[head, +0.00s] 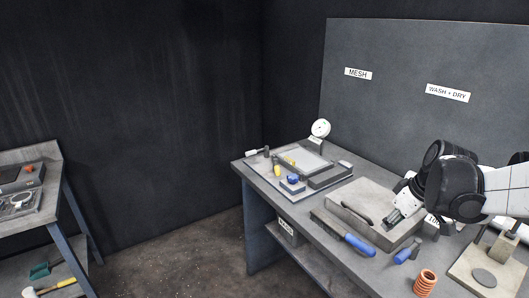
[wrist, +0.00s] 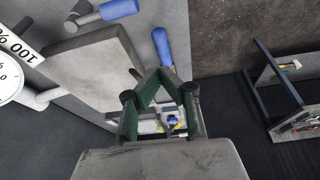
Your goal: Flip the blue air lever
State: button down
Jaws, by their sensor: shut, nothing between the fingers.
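A small blue piece (head: 293,179) sits on a block on the far-left fixture plate, beside yellow parts. It also shows small between my finger links in the wrist view (wrist: 173,119). A larger blue handle with a grey end (head: 405,253) lies near the front of the bench; the wrist view shows it at the top (wrist: 120,9). I cannot tell which blue piece is the air lever. My gripper (head: 389,224) is shut and empty, over the grey slab (head: 350,205), apart from both. In the wrist view, the gripper (wrist: 160,77) shows green inner finger faces.
A blue-handled brush (head: 358,243) lies along the slab's front. A coiled orange spring (head: 426,282) stands at the bench front. A white dial (head: 320,128) stands at the back. Another plate with a dark disc (head: 484,277) is at right. A second bench (head: 25,215) is far left.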

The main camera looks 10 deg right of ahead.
aim_at(409, 250)
jog(key=d+r+p, duration=0.1)
jog(key=d+p, duration=0.1)
jog(key=d, duration=0.3)
jog(key=shift+n+y, duration=0.3)
jog(key=shift+n, duration=0.1)
jog(key=x, duration=1)
jog(key=shift+d, duration=0.15)
jog(key=s, duration=0.2)
jog(key=s+d, duration=0.1)
jog(key=shift+d+f+p, duration=0.1)
jog(key=shift+f+p, duration=0.15)
jog(key=shift+p, duration=0.15)
jog(key=shift+s+d+f, duration=0.15)
jog(key=shift+s, duration=0.15)
